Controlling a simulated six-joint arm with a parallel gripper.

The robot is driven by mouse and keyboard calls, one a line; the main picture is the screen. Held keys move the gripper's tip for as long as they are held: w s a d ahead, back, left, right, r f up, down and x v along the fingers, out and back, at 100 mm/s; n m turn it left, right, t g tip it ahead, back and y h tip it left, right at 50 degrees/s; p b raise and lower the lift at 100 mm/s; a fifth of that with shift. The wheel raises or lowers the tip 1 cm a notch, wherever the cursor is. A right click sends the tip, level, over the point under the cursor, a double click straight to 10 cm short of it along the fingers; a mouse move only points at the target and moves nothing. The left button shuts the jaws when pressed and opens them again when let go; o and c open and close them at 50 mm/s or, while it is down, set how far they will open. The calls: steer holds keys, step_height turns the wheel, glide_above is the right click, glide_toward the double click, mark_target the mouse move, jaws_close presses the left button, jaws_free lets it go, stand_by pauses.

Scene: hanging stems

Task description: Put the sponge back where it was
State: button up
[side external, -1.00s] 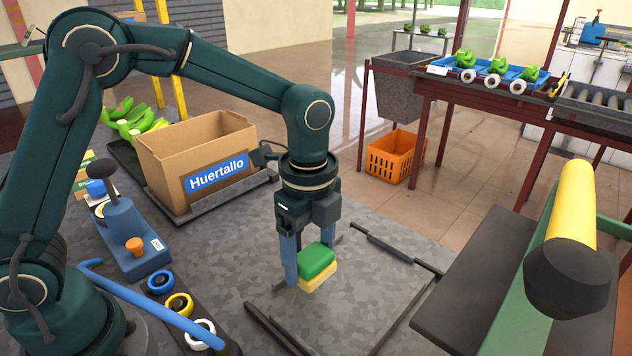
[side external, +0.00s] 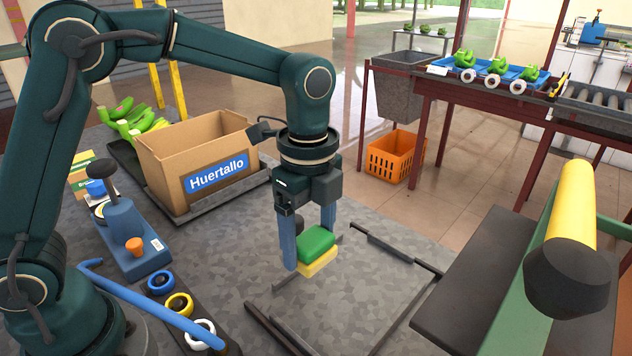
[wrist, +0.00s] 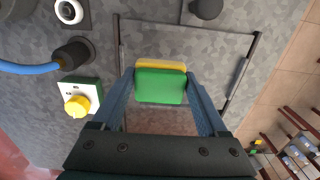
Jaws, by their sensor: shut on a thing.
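The sponge (side external: 317,243) has a green layer on top and a yellow layer below. My gripper (side external: 308,262) is shut on it, with one blue finger on each side, and holds it above the grey mottled surface. In the wrist view the sponge (wrist: 161,84) sits between the two fingertips (wrist: 160,86), its green face toward the camera and a yellow strip along the far edge. Below it is a rectangle marked by dark low rails (side external: 390,248), with gaps in its outline.
A cardboard box marked Huertallo (side external: 195,160) stands behind to the left. A blue tool with a black knob (side external: 125,235) and rolls of tape (side external: 179,304) lie at the left. An orange crate (side external: 396,157) is on the floor behind.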

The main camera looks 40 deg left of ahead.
steer(key=r, duration=0.4)
steer(key=a+r, duration=0.1)
steer(key=r, duration=0.1)
steer(key=shift+w, duration=0.1)
steer(key=a, duration=1.1)
glide_above(228, 247)
step_height(228, 247, down, 4)
steer(key=f, duration=0.1)
step_height(228, 247, down, 10)
steer(key=shift+f, duration=0.15)
steer(key=o, duration=1.1)
steer(key=shift+f, duration=0.1)
